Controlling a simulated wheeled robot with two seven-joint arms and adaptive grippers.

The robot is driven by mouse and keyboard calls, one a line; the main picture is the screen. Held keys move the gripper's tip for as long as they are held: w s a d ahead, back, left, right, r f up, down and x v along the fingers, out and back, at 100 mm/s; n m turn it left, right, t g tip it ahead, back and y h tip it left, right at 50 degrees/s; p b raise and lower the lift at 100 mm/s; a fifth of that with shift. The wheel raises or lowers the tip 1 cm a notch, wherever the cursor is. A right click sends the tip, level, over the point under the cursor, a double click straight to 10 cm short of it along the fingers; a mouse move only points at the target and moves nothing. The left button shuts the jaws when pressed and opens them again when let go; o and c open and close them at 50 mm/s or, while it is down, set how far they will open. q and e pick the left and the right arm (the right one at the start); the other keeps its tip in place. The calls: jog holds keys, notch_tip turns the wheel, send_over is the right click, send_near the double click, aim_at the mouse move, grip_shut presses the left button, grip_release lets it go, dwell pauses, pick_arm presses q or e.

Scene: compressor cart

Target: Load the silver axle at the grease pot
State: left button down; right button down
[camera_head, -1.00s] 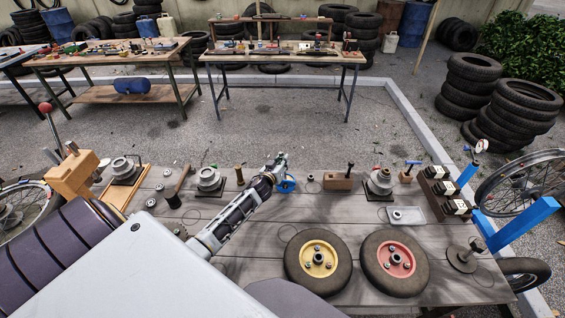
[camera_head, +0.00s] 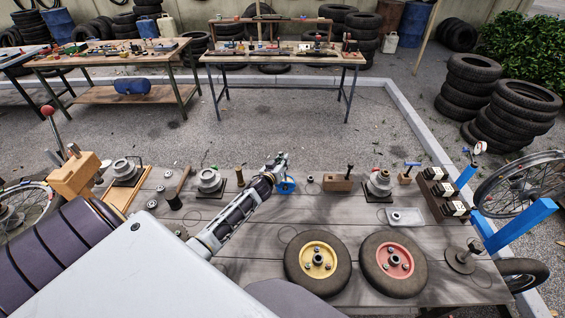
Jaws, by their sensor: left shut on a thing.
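My left gripper (camera_head: 277,164) reaches in from the lower left over the back middle of the wooden bench. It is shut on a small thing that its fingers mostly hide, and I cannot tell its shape. A round blue pot-like thing (camera_head: 287,187) stands on the bench just below and right of the fingertips. It may be the grease pot, and the gripper partly covers it. I cannot make out the silver axle for certain. My right gripper is not in view.
A yellow-hubbed wheel (camera_head: 318,262) and a red-hubbed wheel (camera_head: 394,263) lie at the front of the bench. A wooden block (camera_head: 337,183) and a grey jack-like stand (camera_head: 379,183) are right of the gripper. A shallow tray (camera_head: 405,217) lies farther right. Bare planks lie behind the wheels.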

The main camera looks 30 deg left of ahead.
aim_at(283, 155)
pick_arm(q)
jog(key=shift+r+p, duration=1.1)
jog(key=shift+r, duration=1.8)
jog(key=shift+r, duration=0.1)
notch_tip(283, 155, up, 7)
jog(key=d+r+m+h, duration=0.2)
jog(key=d+r, duration=0.4)
jog(key=r, duration=0.2)
jog(key=s+d+h+b, duration=0.1)
jog(key=s+d, duration=0.3)
jog(key=d, duration=0.5)
jog(key=s+d+f+b, duration=0.1)
jog(key=s+d+f, duration=0.2)
jog(key=s+f, duration=0.3)
jog(key=s+d+f+b, duration=0.2)
jog(key=s+f, duration=0.4)
jog(key=f, duration=0.3)
jog(key=shift+s+d+f, duration=0.25)
jog(key=shift+s+d, duration=0.15)
jog(key=shift+d, duration=0.15)
